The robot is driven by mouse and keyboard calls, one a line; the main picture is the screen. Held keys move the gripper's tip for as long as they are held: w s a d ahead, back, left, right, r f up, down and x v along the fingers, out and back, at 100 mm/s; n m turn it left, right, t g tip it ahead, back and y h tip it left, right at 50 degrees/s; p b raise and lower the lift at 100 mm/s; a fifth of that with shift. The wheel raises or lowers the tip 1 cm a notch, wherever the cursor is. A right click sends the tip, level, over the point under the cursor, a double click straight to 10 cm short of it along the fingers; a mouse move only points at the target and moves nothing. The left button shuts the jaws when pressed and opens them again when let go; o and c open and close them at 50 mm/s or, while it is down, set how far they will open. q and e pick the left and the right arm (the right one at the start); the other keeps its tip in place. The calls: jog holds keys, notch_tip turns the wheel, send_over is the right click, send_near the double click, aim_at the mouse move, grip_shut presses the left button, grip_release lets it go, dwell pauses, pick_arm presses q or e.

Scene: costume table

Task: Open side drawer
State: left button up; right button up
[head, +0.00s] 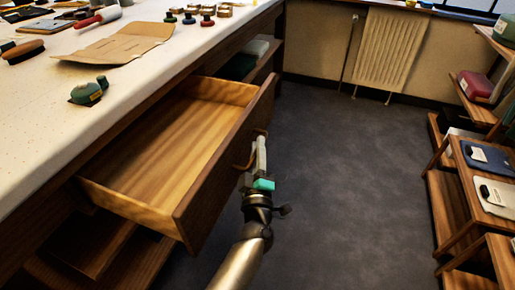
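The side drawer (165,150) is wooden and stands well out from under the table's side in the head view. Its inside looks empty. A dark handle (246,160) is on the outer face of its front panel. My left gripper (260,142) is at this handle, with its pale fingers against or around it. Whether the fingers are closed on the handle is too small to tell. My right gripper is not in view.
The white tabletop (150,62) holds a brown paper pattern (120,42), a green pincushion-like item (86,93) and several small tools. Wooden shelves (455,190) with folded items stand at right. The grey floor (345,170) between is clear.

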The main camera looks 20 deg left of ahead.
pick_arm(q)
jog(key=o, duration=0.3)
jog(key=shift+s+d+f, duration=0.1)
jog(key=shift+s+f, duration=0.05)
jog(key=shift+s, duration=0.35)
jog(key=p+v, duration=0.2)
jog(key=v, duration=1.2)
jog(key=shift+s+d+p, duration=0.1)
jog(key=shift+s+p, duration=0.05)
jog(key=shift+p, duration=0.25)
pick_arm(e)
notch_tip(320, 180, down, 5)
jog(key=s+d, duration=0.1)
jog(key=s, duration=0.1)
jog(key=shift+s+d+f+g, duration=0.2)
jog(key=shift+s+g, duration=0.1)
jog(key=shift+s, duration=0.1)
